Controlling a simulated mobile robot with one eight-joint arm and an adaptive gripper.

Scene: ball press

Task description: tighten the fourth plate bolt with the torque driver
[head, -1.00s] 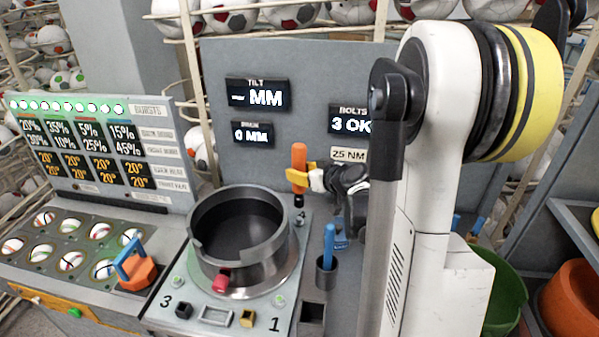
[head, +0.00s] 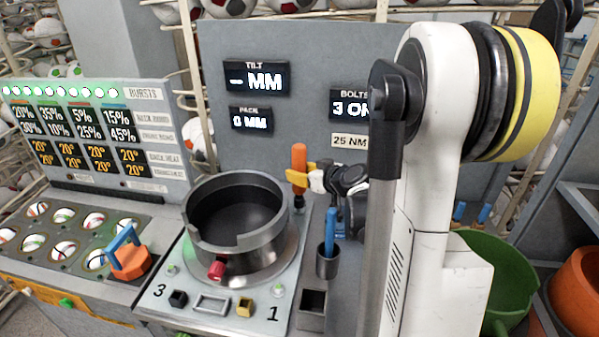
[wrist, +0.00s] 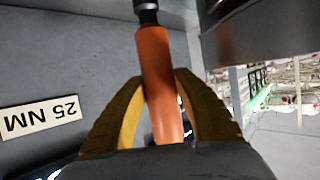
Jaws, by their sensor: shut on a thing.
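My gripper (head: 299,178) is shut on the orange handle of the torque driver (head: 299,156), which stands upright behind the right side of the grey cylinder (head: 240,243). In the wrist view the yellow fingers (wrist: 165,110) close around the orange driver handle (wrist: 158,75), with its dark shaft running to the top edge. The plate (head: 190,310) carries the cylinder; its front corners are marked 3 and 1, with bolts (head: 278,291) showing there. The bolt under the driver is hidden. The bolts display (head: 349,105) reads 3 and is partly covered by my arm.
A blue-handled tool (head: 330,230) stands in a cup right of the plate. A red knob (head: 216,270) juts from the cylinder's front. Green (head: 495,280) and orange bins stand right.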

